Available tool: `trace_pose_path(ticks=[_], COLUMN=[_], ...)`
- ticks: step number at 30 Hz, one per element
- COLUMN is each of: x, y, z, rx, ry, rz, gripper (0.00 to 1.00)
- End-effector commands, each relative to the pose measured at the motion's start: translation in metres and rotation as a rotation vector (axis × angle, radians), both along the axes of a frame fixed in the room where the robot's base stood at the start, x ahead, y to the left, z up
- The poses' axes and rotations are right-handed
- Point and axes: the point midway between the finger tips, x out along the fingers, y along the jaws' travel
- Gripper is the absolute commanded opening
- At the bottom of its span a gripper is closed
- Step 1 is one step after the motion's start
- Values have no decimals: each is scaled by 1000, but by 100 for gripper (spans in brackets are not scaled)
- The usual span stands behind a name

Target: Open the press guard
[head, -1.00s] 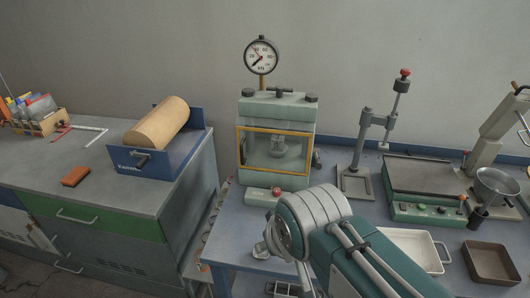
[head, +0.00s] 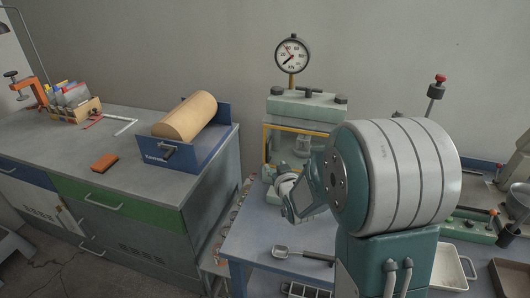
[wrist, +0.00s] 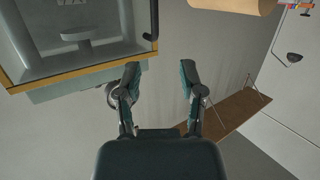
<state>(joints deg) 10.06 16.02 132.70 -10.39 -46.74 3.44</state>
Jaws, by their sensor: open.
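The press (head: 305,103) stands on the blue-grey bench with a round gauge on top. Its guard, a clear pane in a yellow frame (head: 267,140), is across the front and looks shut; my arm hides its right part. In the wrist view the yellow guard frame (wrist: 75,68) fills the upper left, with a small dark knob (wrist: 149,37) at its side edge. My gripper (wrist: 160,82) is open and empty, fingers apart, just beside the frame's corner. In the head view my gripper (head: 290,188) is partly hidden, in front of the press's lower left.
A tan roll (head: 186,116) lies in a blue tray (head: 197,152) on the grey cabinet to the left. A metal scoop (head: 283,252) lies on the bench in front of the press. Trays and equipment stand to the right. A gap separates cabinet and bench.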

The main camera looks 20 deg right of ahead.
Motion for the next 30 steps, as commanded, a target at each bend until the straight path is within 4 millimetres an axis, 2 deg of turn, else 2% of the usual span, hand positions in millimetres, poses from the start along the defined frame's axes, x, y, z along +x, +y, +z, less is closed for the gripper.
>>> trace_pose_path(ticks=[1,6,14,17,30], x=[6,16,22,35,110], y=[-3,-10,-12,-12,-12], z=[-14,-36,-42,-42,-42], rx=[6,23,31,30,31], ry=[-29,-155,-219,-219,-218], rz=[5,23,32,33,33], gripper=[51,51,51,51,51])
